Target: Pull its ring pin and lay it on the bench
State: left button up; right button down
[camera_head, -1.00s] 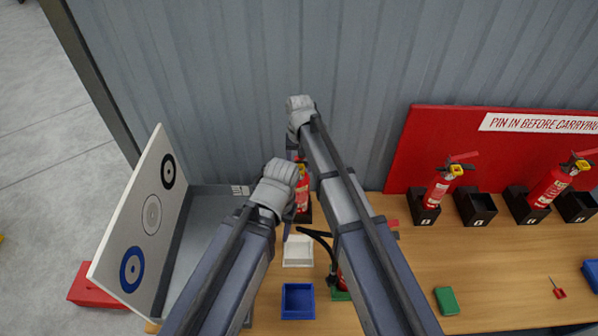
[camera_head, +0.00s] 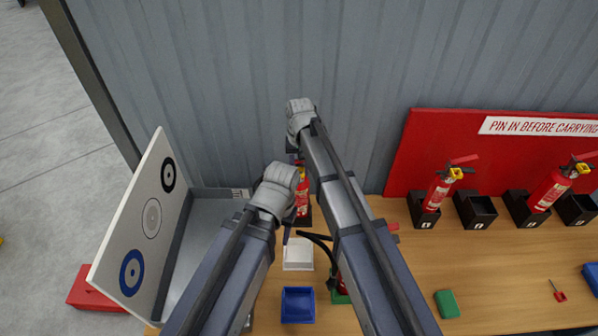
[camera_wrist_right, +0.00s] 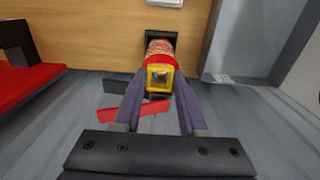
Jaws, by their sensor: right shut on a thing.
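A red extinguisher (camera_head: 302,190) stands at a black holder (camera_head: 304,218) near the wall, partly hidden by my arms. In the right wrist view its red body (camera_wrist_right: 160,48) shows beyond a yellow square head part (camera_wrist_right: 159,77), with a red lever (camera_wrist_right: 140,109) to the left. My right gripper (camera_wrist_right: 158,84) is shut on the extinguisher at this yellow part. In the head view the right gripper (camera_head: 293,146) is mostly hidden behind its wrist. My left gripper (camera_head: 287,230) is lower, beside the extinguisher; its jaws are mostly hidden. I cannot make out the ring pin.
Another extinguisher is partly hidden under my right arm. Extinguishers and black boxes line the red board (camera_head: 440,130). A small red pin-like piece (camera_head: 559,296) and green block (camera_head: 447,304) lie at right.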

jog(key=shift+s, duration=0.2)
jog(key=shift+s+f, duration=0.1)
jog(key=shift+s, duration=2.25)
jog(key=shift+s, duration=1.45)
jog(key=shift+f, duration=0.15)
notch_tip(320, 180, down, 7)
jog(key=b, duration=0.7)
jog(key=shift+r, duration=0.2)
jog(key=shift+a, duration=0.15)
